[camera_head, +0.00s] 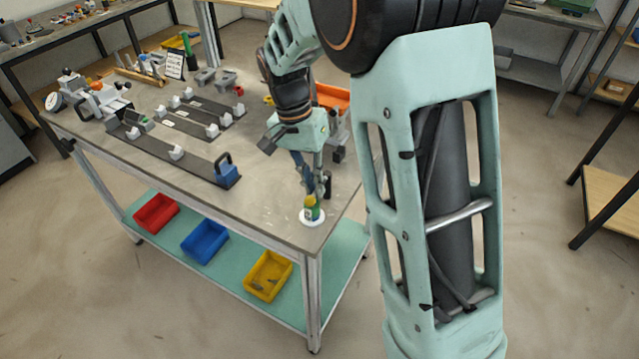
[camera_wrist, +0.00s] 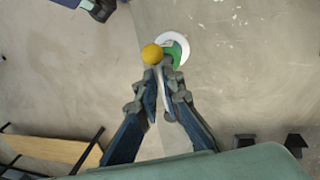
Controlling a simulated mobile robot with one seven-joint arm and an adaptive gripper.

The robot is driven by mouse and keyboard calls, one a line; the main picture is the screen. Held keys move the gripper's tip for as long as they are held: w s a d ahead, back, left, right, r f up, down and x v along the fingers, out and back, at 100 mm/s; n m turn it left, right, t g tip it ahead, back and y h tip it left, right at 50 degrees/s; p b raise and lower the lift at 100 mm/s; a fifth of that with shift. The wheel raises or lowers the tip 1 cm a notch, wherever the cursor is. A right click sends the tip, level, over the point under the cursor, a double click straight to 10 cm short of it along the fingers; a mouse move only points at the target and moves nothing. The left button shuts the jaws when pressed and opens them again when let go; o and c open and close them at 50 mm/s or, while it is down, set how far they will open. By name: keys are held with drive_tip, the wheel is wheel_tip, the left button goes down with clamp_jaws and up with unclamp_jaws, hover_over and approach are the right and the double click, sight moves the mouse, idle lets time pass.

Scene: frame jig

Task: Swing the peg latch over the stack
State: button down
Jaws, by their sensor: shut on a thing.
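A small stack with a white round base (camera_head: 312,218), a green part and a yellow part (camera_head: 309,201) stands near the table's front right corner. In the wrist view I see the white base (camera_wrist: 183,46), the green part (camera_wrist: 174,56) and a round yellow knob (camera_wrist: 152,54). My gripper (camera_head: 316,192) is low over the stack. In the wrist view my gripper (camera_wrist: 163,82) is shut on a thin pale piece between its fingers, which I take for the peg latch (camera_wrist: 162,100). The fingers partly hide the stack, so how the latch joins it is unclear.
A blue block with a dark handle (camera_head: 227,172) ends a long dark rail left of my gripper. An orange bin (camera_head: 333,98) stands behind my arm. Red (camera_head: 156,212), blue (camera_head: 205,240) and yellow (camera_head: 268,275) bins sit on the lower shelf. The table's front edge is close to the stack.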

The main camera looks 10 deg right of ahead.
drive_tip(key=shift+w+a+r+m, duration=0.1)
drive_tip(key=shift+w+a+m, duration=0.1)
drive_tip(key=shift+m, duration=0.3)
drive_tip(key=c, duration=2.1)
unclamp_jaws()
drive_tip(key=r, duration=0.4)
drive_tip(key=w+a+r, duration=0.1)
drive_tip(key=r, duration=0.2)
drive_tip(key=a+r, duration=0.1)
drive_tip(key=r, duration=0.3)
drive_tip(key=shift+w+r, duration=0.2)
drive_tip(key=shift+r, duration=0.15)
